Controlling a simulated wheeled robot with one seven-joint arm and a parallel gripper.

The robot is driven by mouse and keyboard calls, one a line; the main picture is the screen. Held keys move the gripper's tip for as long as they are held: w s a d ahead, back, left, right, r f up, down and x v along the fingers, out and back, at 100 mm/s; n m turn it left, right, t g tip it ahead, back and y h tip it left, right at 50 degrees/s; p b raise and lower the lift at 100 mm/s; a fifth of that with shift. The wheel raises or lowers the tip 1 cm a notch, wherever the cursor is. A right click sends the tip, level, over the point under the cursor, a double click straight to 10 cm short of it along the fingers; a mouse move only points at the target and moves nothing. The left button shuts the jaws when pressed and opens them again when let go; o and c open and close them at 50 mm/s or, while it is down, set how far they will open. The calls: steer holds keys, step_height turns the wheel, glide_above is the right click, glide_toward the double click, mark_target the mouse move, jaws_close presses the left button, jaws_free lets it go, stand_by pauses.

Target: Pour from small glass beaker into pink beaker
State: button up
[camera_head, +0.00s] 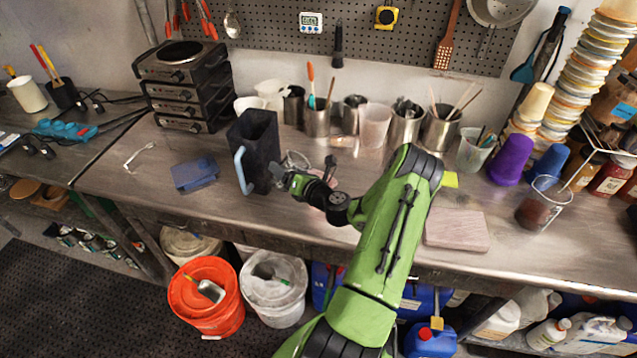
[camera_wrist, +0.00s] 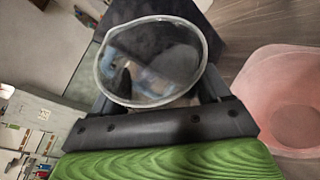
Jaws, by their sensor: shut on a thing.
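My gripper (camera_head: 290,182) is over the bench, just right of a black pitcher. It is shut on the small glass beaker (camera_head: 297,158), a clear vessel partly hidden behind the gripper. In the wrist view the beaker's round rim (camera_wrist: 100,76) faces the camera between the fingers. I cannot tell how much is in it or exactly how far it tilts. The pink beaker (camera_wrist: 268,98) stands at the right of the wrist view, beside the glass beaker and apart from it in the picture. In the head view my gripper and arm hide most of the pink beaker (camera_head: 317,203).
The black pitcher (camera_head: 262,140) with a light-blue handle stands close left of my gripper. Several metal cups, a translucent cup (camera_head: 375,127) and tool holders line the back. A wooden block (camera_head: 456,230) lies right of my arm. A blue box (camera_head: 194,174) lies left.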

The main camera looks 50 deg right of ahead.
steer(key=shift+d+f+m+t+b, duration=0.1)
steer(key=shift+f+m+t+b, duration=0.3)
steer(key=shift+b, duration=0.6)
stand_by(0.5)
steer(key=shift+r+m+t+b, duration=0.3)
steer(key=shift+r+m+b, duration=0.35)
steer(key=shift+m, duration=0.15)
stand_by(1.2)
steer(key=shift+s+f+m+t+b, duration=0.1)
steer(key=shift+f+m+t+b, duration=0.2)
steer(key=shift+m+b, duration=0.75)
stand_by(1.8)
steer(key=shift+r+b, duration=0.25)
steer(key=shift+b, duration=0.4)
stand_by(0.7)
